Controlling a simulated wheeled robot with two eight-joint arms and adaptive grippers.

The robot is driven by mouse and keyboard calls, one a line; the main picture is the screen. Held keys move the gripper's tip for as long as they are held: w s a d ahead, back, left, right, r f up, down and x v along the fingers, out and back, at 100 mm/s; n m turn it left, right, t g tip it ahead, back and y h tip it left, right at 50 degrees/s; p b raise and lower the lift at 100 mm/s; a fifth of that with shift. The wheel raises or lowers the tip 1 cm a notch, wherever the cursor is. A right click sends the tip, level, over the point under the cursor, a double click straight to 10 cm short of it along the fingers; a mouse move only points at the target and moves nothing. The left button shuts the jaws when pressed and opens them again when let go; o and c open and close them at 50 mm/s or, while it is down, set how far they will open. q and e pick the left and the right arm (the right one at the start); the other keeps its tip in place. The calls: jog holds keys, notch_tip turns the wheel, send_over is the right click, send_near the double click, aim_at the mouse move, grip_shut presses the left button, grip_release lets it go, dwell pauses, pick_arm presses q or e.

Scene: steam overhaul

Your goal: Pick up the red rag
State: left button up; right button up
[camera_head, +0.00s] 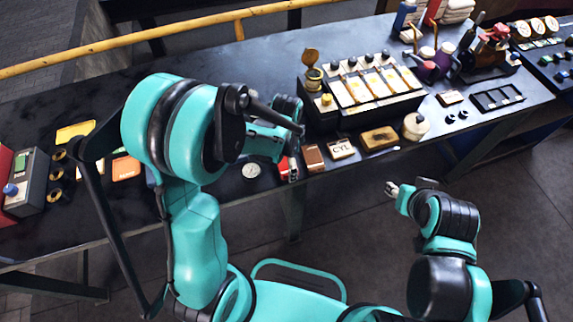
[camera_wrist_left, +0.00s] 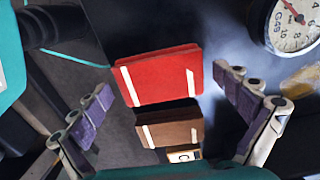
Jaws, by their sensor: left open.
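The red rag (camera_wrist_left: 160,78) is a flat folded pad with two white stripes, lying on the dark bench top in the left wrist view. In the head view only a sliver of the rag (camera_head: 283,166) shows beside my left gripper (camera_head: 288,160), whose arm hides part of it. In the wrist view my left gripper (camera_wrist_left: 166,88) is open and empty, with its fingers on either side of the rag and apart from it. My right gripper (camera_head: 397,190) is off the bench's front edge; its fingers are too small to judge.
A brown pad (camera_head: 313,157) and a CYL card (camera_head: 342,148) lie right of the rag. A round gauge (camera_head: 251,170) lies to its left. A black rack with pale panels (camera_head: 372,88) stands behind. A yellow rail (camera_head: 130,38) runs along the back.

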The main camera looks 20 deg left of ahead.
pick_arm(q)
jog(key=c, duration=1.1)
jog(key=shift+r, duration=0.1)
notch_tip(320, 180, up, 4)
jog(key=shift+f+p, duration=0.1)
jog(key=shift+p, duration=0.8)
jog(key=w+d+r, duration=0.2)
jog(key=d, duration=0.1)
jog(key=w+d+r+p, duration=0.1)
jog(key=w+d+r, duration=0.1)
jog(key=d, duration=0.1)
jog(key=w+d+r+p, duration=0.1)
jog(key=w+d+r, duration=0.1)
jog(key=d+r, duration=0.1)
jog(key=shift+w+d, duration=0.1)
jog(key=shift+d, duration=0.35)
jog(key=shift+o, duration=0.6)
